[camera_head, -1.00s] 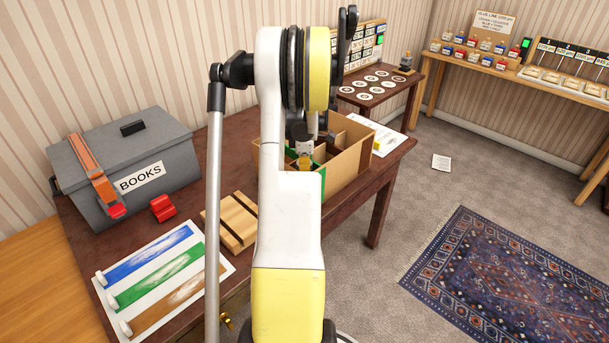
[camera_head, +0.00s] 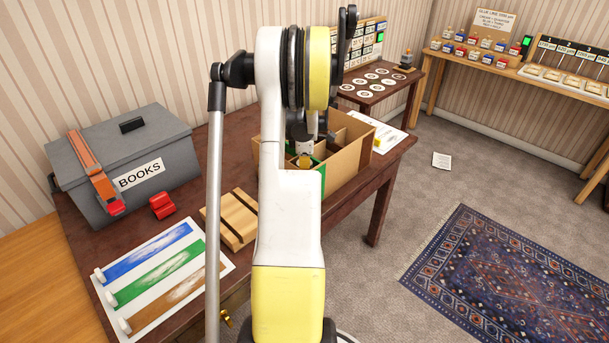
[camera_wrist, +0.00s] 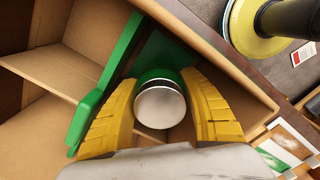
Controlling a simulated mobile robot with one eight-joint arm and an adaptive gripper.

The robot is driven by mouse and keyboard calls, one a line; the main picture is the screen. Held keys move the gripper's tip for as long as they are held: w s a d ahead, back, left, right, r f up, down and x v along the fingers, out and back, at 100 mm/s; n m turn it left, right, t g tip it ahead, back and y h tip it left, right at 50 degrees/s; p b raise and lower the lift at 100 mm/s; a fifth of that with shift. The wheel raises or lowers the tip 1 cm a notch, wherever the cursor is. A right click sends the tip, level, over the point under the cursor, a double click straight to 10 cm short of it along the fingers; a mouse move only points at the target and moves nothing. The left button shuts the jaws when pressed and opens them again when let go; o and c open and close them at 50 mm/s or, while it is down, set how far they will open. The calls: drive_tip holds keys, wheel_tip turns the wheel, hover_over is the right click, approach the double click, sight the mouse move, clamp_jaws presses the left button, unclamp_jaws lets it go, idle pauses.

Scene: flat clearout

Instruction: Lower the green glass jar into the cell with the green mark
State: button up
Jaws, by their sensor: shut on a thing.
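My gripper (camera_wrist: 162,82) is shut on the green glass jar (camera_wrist: 159,74), with a yellow finger on each side. The jar's round silver lid (camera_wrist: 160,107) faces the wrist camera. The jar is inside the outline of a cardboard box (camera_wrist: 230,75), by a cell whose divider and wall carry green panels, the green mark (camera_wrist: 108,82). How far the jar's base is above the cell floor is hidden. In the head view the gripper (camera_head: 304,161) is down at the box (camera_head: 346,165), largely behind my arm, and the jar cannot be made out.
Cardboard dividers (camera_wrist: 60,70) part the box into cells; those at left look empty. On the table are a grey BOOKS box (camera_head: 125,165), a red object (camera_head: 162,206), a wooden block (camera_head: 236,222) and a colour-striped sheet (camera_head: 160,275).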

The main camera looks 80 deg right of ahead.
drive_tip(key=o, duration=1.1)
drive_tip(key=shift+r, duration=0.15)
drive_tip(key=shift+r+p, duration=3.85)
drive_tip(key=shift+r, duration=2.05)
drive_tip(key=o, duration=0.6)
